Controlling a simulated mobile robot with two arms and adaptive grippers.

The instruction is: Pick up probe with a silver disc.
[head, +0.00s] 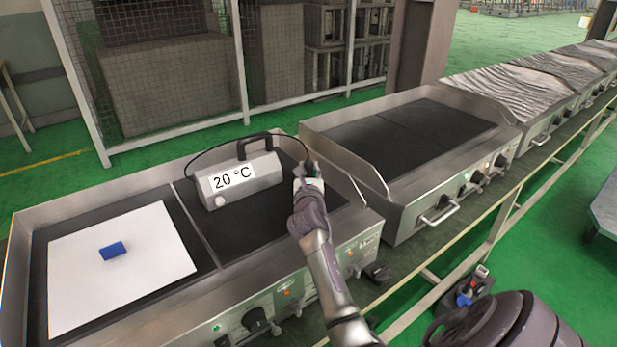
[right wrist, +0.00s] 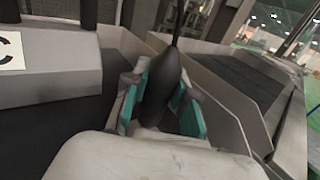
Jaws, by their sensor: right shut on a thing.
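The probe shows in the right wrist view as a black, tapered handle (right wrist: 158,88) with a thin cable at its top. My right gripper (right wrist: 160,105) is shut on this handle, with its teal-lined fingers on either side. The silver disc is not visible. In the head view, my right gripper (head: 308,175) is beside the right end of the grey meter box (head: 240,180), which reads 20 °C. The probe is mostly hidden there by the gripper. A black cable arches over the box. My left gripper is not in view.
The box stands on the dark right plate of the nearest griddle (head: 265,235). The griddle's raised metal side wall (head: 345,188) is close to the right gripper. Another griddle (head: 400,135) stands beyond.

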